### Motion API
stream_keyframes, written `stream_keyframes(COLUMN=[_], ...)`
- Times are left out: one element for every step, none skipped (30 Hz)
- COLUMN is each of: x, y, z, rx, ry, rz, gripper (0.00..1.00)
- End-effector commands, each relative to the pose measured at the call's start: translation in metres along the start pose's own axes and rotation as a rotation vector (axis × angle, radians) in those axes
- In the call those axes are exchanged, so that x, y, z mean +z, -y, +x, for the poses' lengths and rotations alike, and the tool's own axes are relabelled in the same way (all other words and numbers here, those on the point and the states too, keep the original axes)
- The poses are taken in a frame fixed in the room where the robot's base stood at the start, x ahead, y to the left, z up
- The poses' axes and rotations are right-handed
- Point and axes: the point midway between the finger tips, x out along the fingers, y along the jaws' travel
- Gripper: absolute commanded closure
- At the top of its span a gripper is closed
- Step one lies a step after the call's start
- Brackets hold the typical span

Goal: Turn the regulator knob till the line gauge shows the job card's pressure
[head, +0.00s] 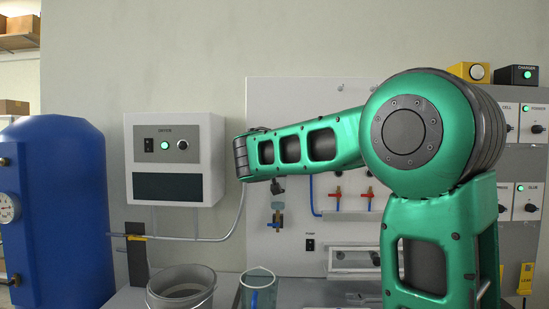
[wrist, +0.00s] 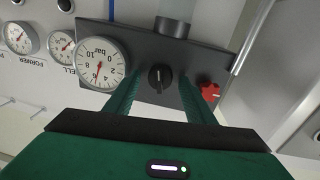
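The line gauge (wrist: 101,63) is a round white dial marked bar, left of the regulator knob in the wrist view. Its red needle points to the lower part of the dial, around 6; I cannot read it exactly. The regulator knob (wrist: 160,77), black with a pale line, sits on a dark block. My gripper (wrist: 159,80) is open, its two green fingers on either side of the knob, with a visible gap at each side. In the head view my green arm shows, but the gripper cannot be made out. I cannot identify a job card.
A red knob (wrist: 210,91) sits on the same block, right of my right finger. Smaller gauges (wrist: 62,46) stand at the left. The head view shows a blue tank (head: 55,210), a white control box (head: 215,160), a bucket (head: 181,290) and red-handled valves (head: 338,192).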

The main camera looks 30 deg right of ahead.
Motion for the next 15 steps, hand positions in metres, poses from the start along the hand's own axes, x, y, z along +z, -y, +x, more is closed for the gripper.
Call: stream_keyframes(x=[0.000,0.000,0.000,0.000,0.000,0.000,0.000,0.000,0.000,0.000,0.000,0.000,0.000,0.000,0.000], y=[0.000,0.000,0.000,0.000,0.001,0.001,0.001,0.001,0.002,0.002,0.001,0.001,0.001,0.001,0.001], z=[0.000,0.000,0.000,-0.001,-0.001,-0.003,-0.005,-0.008,-0.013,-0.017,-0.022,-0.029,-0.034,-0.040,-0.048], rx=[0.000,-0.001,-0.001,-0.001,-0.001,-0.001,-0.002,-0.002,-0.004,-0.004,-0.004,-0.004,-0.003,-0.005,-0.004], ry=[0.000,0.000,0.000,0.000,0.000,0.000,0.000,0.000,0.000,0.000,0.000,0.000,0.000,0.000,0.001], rz=[0.000,0.000,0.000,0.000,0.000,0.001,0.001,0.001,0.002,0.002,0.002,0.001,0.001,0.002,0.000], gripper=[0.50,0.50,0.50,0.50,0.50,0.50,0.50,0.50,0.50,0.50,0.50,0.50,0.50,0.50,0.50])
